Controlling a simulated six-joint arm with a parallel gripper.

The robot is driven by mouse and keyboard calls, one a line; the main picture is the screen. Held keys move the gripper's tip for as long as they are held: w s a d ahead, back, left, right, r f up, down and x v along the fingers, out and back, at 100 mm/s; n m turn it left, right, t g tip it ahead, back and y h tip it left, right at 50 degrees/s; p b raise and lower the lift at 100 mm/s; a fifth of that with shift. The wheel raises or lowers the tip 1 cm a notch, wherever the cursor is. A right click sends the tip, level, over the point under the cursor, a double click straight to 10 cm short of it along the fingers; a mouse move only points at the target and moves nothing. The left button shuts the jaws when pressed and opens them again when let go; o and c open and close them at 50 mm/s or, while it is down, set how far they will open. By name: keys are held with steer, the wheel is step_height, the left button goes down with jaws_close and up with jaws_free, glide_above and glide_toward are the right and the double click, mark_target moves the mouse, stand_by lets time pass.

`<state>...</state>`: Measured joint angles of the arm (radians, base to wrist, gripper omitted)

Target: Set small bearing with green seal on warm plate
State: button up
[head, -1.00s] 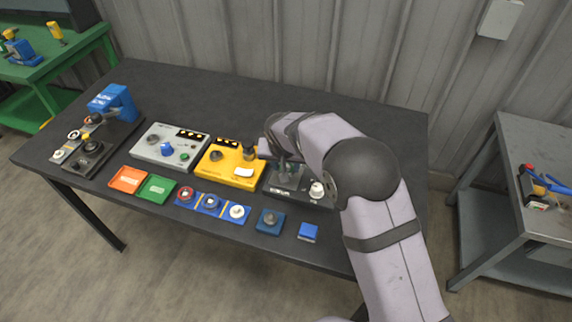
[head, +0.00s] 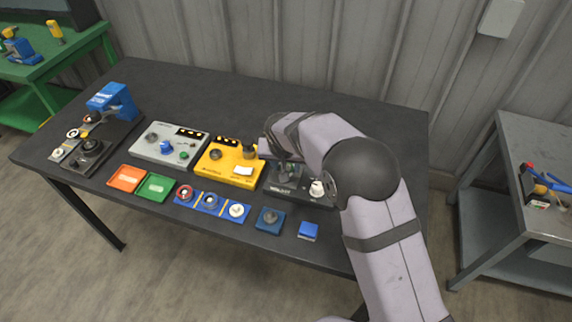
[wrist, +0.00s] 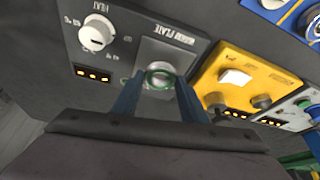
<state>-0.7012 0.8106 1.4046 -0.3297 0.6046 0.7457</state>
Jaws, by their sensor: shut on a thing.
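The warm plate (wrist: 148,52) is a dark box with a square grey plate, a white heat knob (wrist: 97,36) and a small lit display. It also shows in the head view (head: 279,187), partly covered by my arm. My gripper (wrist: 158,88) is over the grey plate in the wrist view, shut on the small bearing with green seal (wrist: 160,78), a ring with a green edge between the two blue fingers. I cannot tell whether the bearing touches the plate. In the head view the fingers and bearing are too small to make out clearly.
A yellow unit (head: 229,170) stands directly left of the warm plate, with a grey unit (head: 169,145) beyond it. Orange (head: 126,178) and green (head: 156,187) trays, a blue strip of round parts (head: 222,208) and two blue blocks line the front edge.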

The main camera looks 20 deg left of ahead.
steer(key=shift+f+b, duration=0.65)
steer(key=shift+b, duration=0.1)
stand_by(0.8)
stand_by(0.4)
steer(key=o, duration=1.7)
steer(key=shift+c, duration=0.2)
steer(key=shift+r, duration=0.15)
step_height(320, 180, up, 8)
steer(key=p, duration=0.5)
